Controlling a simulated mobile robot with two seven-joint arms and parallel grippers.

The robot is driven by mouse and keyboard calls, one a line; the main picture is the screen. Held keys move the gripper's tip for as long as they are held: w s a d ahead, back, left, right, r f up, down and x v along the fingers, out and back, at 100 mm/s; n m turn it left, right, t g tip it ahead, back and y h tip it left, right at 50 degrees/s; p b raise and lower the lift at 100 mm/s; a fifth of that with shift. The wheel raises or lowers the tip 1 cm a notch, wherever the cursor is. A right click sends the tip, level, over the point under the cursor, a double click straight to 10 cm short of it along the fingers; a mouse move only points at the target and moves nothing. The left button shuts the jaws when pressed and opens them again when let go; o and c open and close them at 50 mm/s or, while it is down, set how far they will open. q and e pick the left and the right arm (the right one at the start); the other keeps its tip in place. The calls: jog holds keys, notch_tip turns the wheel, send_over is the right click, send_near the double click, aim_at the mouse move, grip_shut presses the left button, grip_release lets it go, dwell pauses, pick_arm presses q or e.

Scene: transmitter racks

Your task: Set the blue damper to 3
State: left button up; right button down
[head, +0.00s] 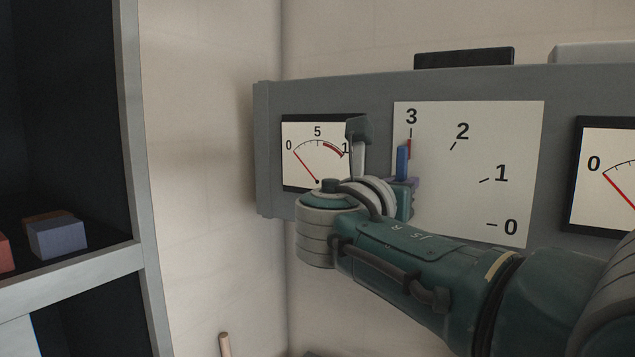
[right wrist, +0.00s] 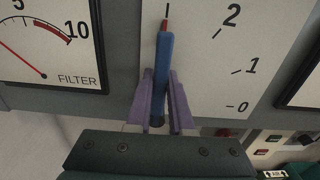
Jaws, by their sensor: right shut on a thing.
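The blue damper (head: 402,163) is an upright blue lever with a red tip on a white scale plate (head: 470,205) marked 0 to 3. In the head view its red tip is just below the tick under the 3. In the right wrist view the blue damper (right wrist: 162,65) stands upright, its red tip in line with the top tick; the number above is out of frame. My right gripper (right wrist: 166,92) has its purple fingers shut on the lever, one on each side. In the head view my right gripper (head: 404,182) is partly hidden behind my wrist. My left gripper is not in view.
A FILTER gauge (head: 304,165) is left of the plate and another gauge (head: 608,195) is at the right, all on a grey panel. A dark shelf (head: 75,270) at the left holds a blue block (head: 57,239) and reddish ones. A black box (head: 464,58) lies atop the panel.

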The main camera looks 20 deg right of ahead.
jog(key=shift+f, duration=0.1)
jog(key=c, duration=0.8)
grip_release()
jog(key=b+v, duration=0.3)
jog(key=v, duration=0.7)
